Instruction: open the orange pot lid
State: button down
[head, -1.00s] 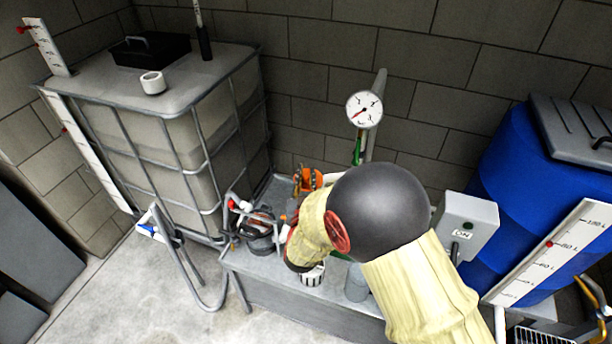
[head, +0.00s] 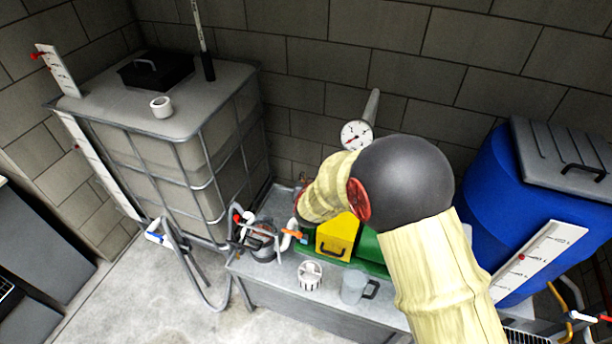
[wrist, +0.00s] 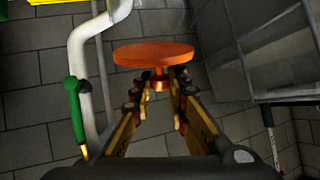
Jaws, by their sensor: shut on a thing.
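The orange pot lid (wrist: 153,54) is a flat round disc with a short stem, seen in the wrist view. My gripper (wrist: 158,84) is shut on that stem, one finger on each side, and the disc sits beyond the fingertips. No pot body shows under the lid in the wrist view, and the wall is behind it. In the head view my arm's sleeve hides the gripper and the lid, and I cannot make out the orange pot.
A metal bench (head: 262,280) carries a yellow box (head: 337,236), a white slotted cup (head: 310,275), a clear jug (head: 354,286) and a dark pump (head: 262,242). A caged tank (head: 150,150) stands left, a blue barrel (head: 490,190) right. A white pipe (wrist: 82,50) is close beside my gripper.

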jog(key=w+g+p, duration=0.1)
jog(key=p, duration=0.1)
jog(key=r+g+p, duration=0.1)
jog(key=p, duration=0.1)
jog(key=shift+w+d+r+m+y+p, duration=0.3)
jog(key=shift+w+d+p, duration=0.05)
jog(key=shift+p, duration=0.05)
jog(key=g+p, duration=0.1)
jog(key=p, duration=0.1)
jog(key=w+g+p, duration=0.1)
jog(key=p, duration=0.2)
jog(key=shift+w+d+r+g+y, duration=0.1)
jog(key=shift+w+d+g+y, duration=0.15)
jog(key=shift+g+y, duration=0.05)
jog(key=shift+w+d+f+m+g+y+p, duration=0.2)
jog(key=shift+w+g+p, duration=0.3)
jog(key=shift+p, duration=0.45)
jog(key=shift+w+d+f+m+g+y+p, duration=0.2)
jog(key=shift+g+p, duration=0.35)
jog(key=shift+p, duration=0.45)
jog(key=shift+w+f+m+g+y+p, duration=0.1)
jog(key=shift+w+g+y+p, duration=0.1)
jog(key=shift+w+g+p, duration=0.55)
jog(key=shift+s+p, duration=0.3)
